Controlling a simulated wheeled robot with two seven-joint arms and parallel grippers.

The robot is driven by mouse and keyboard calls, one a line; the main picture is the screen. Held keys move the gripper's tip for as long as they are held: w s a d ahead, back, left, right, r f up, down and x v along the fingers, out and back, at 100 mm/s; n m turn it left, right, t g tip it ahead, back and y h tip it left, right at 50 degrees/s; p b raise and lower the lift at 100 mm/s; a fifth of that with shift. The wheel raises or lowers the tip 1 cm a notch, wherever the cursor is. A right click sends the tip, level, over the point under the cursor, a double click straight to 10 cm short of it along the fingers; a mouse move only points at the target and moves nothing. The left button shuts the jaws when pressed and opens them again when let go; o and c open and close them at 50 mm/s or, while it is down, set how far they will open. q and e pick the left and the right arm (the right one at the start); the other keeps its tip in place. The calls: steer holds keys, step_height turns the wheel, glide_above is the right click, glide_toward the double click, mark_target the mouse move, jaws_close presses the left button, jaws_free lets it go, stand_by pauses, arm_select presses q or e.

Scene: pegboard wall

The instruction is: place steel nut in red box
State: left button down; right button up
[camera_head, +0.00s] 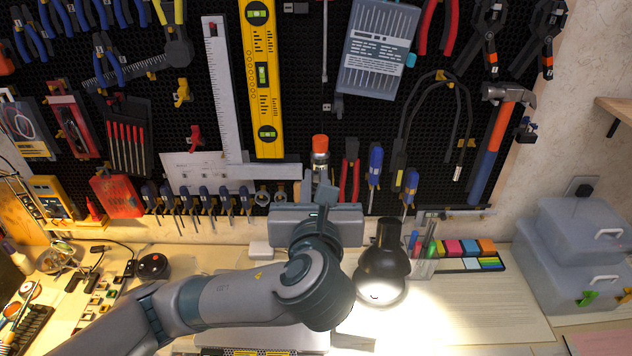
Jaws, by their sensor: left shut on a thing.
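My left gripper (317,190) points up at the pegboard, just below the red-capped can. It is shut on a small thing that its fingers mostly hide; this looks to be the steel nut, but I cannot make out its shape. Two ring-like metal pieces, one at the left (262,196) and one at the right (281,194), hang on the board left of the gripper. A red box (117,195) is mounted low on the pegboard at the left, well away from the gripper. Its inside is hard to see. My right gripper is not in view.
A row of blue-handled screwdrivers (195,200) hangs between the red box and my gripper. A red-capped can (320,155) and red pliers (349,172) are close by. A black lamp (384,262) stands right of my arm. Grey cases (575,250) sit at the far right.

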arm_select(q)
steer(key=shift+a+f+h, duration=0.1)
steer(key=shift+h, duration=0.2)
steer(key=s+a+f+m+g+h, duration=0.1)
steer(key=a+f+m+g+h, duration=0.1)
steer(key=f+m+g+h, duration=0.4)
steer(key=s+a+f+m+g+h, duration=0.2)
steer(key=f+m+g+h, duration=0.3)
steer(key=m+g+h, duration=0.4)
steer(key=shift+s+a+f+m+h, duration=0.3)
steer(key=shift+a+m, duration=0.25)
steer(key=shift+m, duration=0.55)
steer(key=shift+f, duration=0.1)
stand_by(0.7)
